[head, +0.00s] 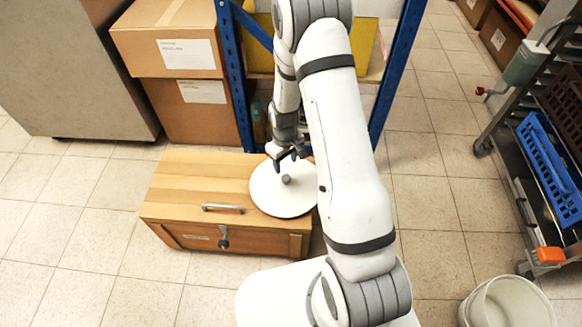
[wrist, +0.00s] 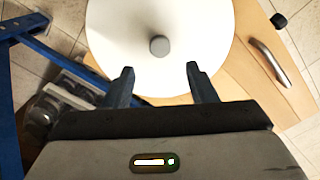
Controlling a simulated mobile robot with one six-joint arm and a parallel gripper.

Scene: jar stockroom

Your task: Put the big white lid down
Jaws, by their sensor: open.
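The big white lid (head: 268,200) is a round disc with a grey knob (head: 286,180) in its middle. It lies flat on the right part of the top of a wooden chest (head: 185,185). My arm hides part of its right edge. In the wrist view the white lid (wrist: 115,35) and its knob (wrist: 159,46) show beyond the fingertips. My gripper (wrist: 160,72) is open and empty, with its fingers apart and the knob clear of them. In the head view my gripper (head: 285,156) is just behind the knob, over the far part of the lid.
The chest has a metal handle (head: 223,208) on top and a latch (head: 223,238) in front. Cardboard boxes (head: 170,50) and a blue rack frame (head: 237,80) stand behind. A white bucket (head: 508,302) and a cart with a blue crate (head: 550,165) are at right. Floor at left is clear.

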